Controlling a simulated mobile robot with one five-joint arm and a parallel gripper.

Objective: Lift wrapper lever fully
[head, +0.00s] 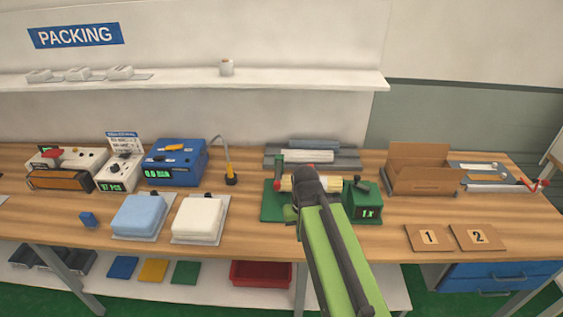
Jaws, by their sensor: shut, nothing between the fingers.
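A green machine (270,207) stands mid-table with a cream roll (286,184) and a green box with a lit display (362,214). It looks like the wrapper. A small red tip (277,185) shows at its left, perhaps the end of its lever; the lever's shape and angle cannot be made out. My wrist and green arm hide the machine's middle. I cannot tell whether my gripper touches the machine.
Blue (139,213) and white (199,218) padded blocks lie on trays to the left. An open cardboard box (420,172) and cards marked 1 (428,237) and 2 (478,237) are to the right. Grey slabs (312,158) lie behind. Bare table lies between box and cards.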

